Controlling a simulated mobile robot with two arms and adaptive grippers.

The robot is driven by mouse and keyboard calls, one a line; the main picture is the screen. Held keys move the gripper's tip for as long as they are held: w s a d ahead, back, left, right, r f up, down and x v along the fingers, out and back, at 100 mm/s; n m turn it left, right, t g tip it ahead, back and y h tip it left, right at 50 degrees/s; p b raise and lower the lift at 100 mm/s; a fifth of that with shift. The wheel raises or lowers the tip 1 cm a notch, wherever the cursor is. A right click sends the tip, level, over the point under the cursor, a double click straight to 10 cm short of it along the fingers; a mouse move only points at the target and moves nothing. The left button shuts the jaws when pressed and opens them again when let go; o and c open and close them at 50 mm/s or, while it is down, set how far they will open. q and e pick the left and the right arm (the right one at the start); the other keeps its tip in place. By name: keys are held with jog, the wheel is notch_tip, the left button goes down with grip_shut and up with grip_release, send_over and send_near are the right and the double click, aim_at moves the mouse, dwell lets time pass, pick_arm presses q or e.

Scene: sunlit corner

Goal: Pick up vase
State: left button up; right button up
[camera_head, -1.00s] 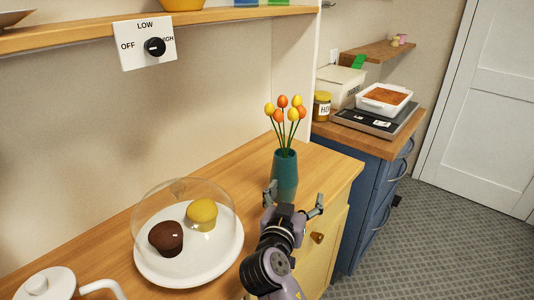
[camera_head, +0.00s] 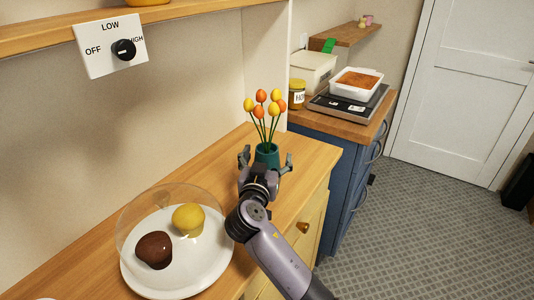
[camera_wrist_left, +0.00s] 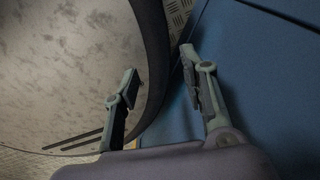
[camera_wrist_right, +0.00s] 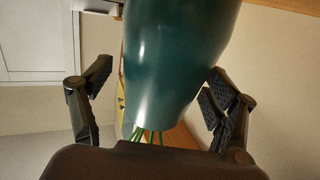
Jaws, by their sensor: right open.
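The teal vase (camera_head: 267,154) stands upright on the wooden counter in the head view and holds several orange and yellow tulips (camera_head: 262,104). My right gripper (camera_head: 265,161) is open at the vase, with one finger on each side of it; its lower body is hidden behind the gripper.
A glass-domed white plate (camera_head: 177,280) with a brown and a yellow muffin stands left of my right arm. A wall shelf (camera_head: 180,14) and a dial panel (camera_head: 111,46) are above. A blue cabinet (camera_head: 345,175) with a scale (camera_head: 347,103) stands behind to the right.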

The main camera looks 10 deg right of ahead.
grip_shut()
jog(key=shift+r, duration=0.1)
dwell(1.2)
